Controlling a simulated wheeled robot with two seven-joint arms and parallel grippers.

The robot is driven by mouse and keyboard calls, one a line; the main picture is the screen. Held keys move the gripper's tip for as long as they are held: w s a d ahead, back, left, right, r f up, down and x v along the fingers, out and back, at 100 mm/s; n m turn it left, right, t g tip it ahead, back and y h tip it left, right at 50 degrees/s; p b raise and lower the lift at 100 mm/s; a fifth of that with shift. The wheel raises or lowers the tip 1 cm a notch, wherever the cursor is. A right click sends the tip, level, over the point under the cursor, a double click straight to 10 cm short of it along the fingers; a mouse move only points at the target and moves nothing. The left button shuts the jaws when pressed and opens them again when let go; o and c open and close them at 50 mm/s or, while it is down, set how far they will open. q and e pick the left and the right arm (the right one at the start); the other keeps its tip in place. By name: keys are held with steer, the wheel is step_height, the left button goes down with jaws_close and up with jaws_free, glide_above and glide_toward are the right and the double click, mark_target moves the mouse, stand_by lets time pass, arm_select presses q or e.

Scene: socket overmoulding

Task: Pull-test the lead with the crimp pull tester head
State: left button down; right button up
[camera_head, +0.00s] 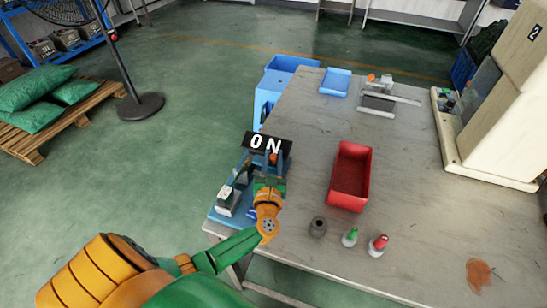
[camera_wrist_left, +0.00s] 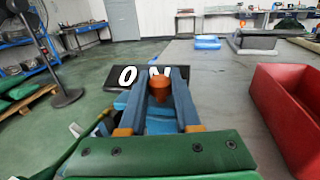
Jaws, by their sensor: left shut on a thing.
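The pull tester (camera_head: 228,192) stands on a blue base at the left edge of the grey table, with a black "ON" sign (camera_head: 264,143) at its back. The sign also shows in the left wrist view (camera_wrist_left: 122,77). My left gripper (camera_head: 270,166) is over the tester's right side, just in front of the sign. Its fingers are shut on an orange-brown, cone-shaped part (camera_wrist_left: 160,88), which looks like the tester's head or handle. My arm and gripper hide part of the tester. I cannot make out the lead. My right gripper is not in view.
A red bin (camera_head: 334,185) stands right of the tester. A dark round pot (camera_head: 318,227), a green-topped bottle (camera_head: 350,237) and a red-topped bottle (camera_head: 378,245) stand in front. A blue tray (camera_head: 336,83) and a grey fixture (camera_head: 377,101) lie farther back. The table's middle right is clear.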

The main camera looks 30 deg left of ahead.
mark_target(258, 159)
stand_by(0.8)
arm_select(q)
steer(key=a, duration=0.2)
steer(key=s+a, duration=0.1)
steer(key=a, duration=0.1)
steer(key=shift+a, duration=0.25)
steer(key=shift+d, duration=0.15)
steer(key=c, duration=0.8)
jaws_free()
steer(key=shift+o, duration=0.9)
steer(key=shift+a+f, duration=0.1)
steer(key=shift+a, duration=0.2)
steer(key=shift+d, duration=0.1)
